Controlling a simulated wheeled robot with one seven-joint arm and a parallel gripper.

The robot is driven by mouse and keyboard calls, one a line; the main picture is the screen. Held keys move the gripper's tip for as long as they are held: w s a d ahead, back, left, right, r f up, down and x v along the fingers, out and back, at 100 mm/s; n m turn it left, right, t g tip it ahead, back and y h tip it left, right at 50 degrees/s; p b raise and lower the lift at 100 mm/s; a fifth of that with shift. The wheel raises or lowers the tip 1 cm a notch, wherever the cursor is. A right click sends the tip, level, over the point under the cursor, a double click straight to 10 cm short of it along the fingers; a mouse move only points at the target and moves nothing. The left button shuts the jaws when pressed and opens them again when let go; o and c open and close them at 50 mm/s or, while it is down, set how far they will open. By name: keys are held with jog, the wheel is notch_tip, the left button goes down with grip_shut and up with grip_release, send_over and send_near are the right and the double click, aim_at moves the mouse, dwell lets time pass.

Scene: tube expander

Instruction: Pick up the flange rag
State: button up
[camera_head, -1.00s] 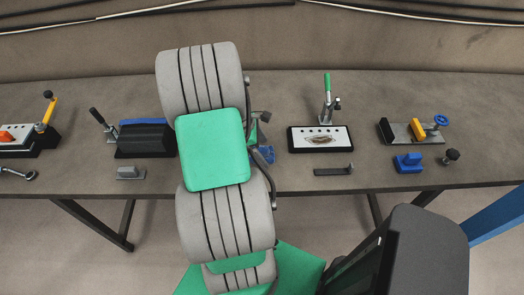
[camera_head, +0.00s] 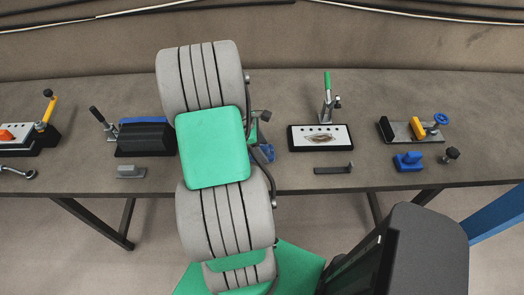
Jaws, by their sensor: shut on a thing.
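My arm's large grey and green links fill the middle of the view and hide the bench behind them. My gripper does not show; it may be behind these links. I cannot pick out the flange rag for certain. A small blue thing (camera_head: 267,152) shows just right of my arm, partly hidden by it. A crumpled brownish patch (camera_head: 320,138) lies on the white plate with holes (camera_head: 340,132), in the black-framed fixture right of my arm.
The brown bench (camera_head: 375,95) runs across the view. A green-handled clamp (camera_head: 327,95) stands behind the white plate. A flat dark bar (camera_head: 333,170) and a blue block (camera_head: 408,161) lie near the front edge. A black block (camera_head: 146,140) stands left of my arm.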

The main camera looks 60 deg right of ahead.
jog(key=shift+c, duration=0.2)
jog(key=shift+d+r, duration=0.1)
jog(key=shift+r, duration=0.35)
jog(key=w+a+r+b, duration=0.1)
jog(key=w+a+r, duration=0.8)
jog(key=r, duration=0.3)
jog(key=shift+w+a+b, duration=0.35)
jog(key=shift+a, duration=0.3)
